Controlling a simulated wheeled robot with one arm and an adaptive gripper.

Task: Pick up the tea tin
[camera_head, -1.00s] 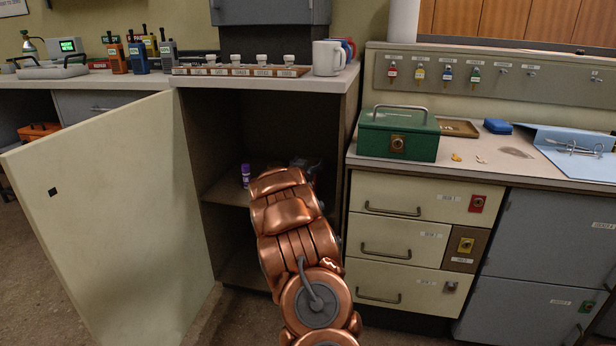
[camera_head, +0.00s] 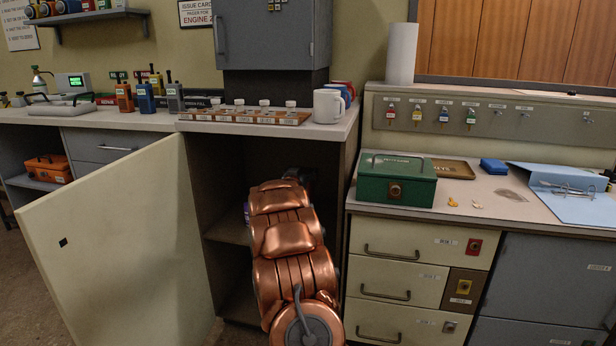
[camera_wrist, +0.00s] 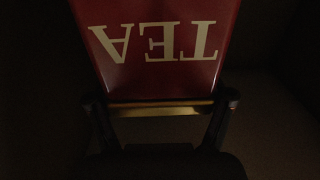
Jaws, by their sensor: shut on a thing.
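The tea tin (camera_wrist: 160,75) is dark red with cream letters reading TEA, upside down in the wrist view. A gold band (camera_wrist: 162,110) runs along its edge nearest the camera. My gripper (camera_wrist: 160,112) is shut on the tin, with a dark finger at each side of it. In the head view my copper arm reaches into the open cupboard (camera_head: 222,165). It hides the tin there, and my gripper is mostly hidden behind the arm in the shadow.
The cupboard door (camera_head: 125,245) stands wide open to the left. A shelf (camera_head: 226,230) crosses the cupboard, with a purple item (camera_head: 246,212) partly behind my arm. A white mug (camera_head: 328,106) stands on the counter above. A green cash box (camera_head: 396,180) sits to the right.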

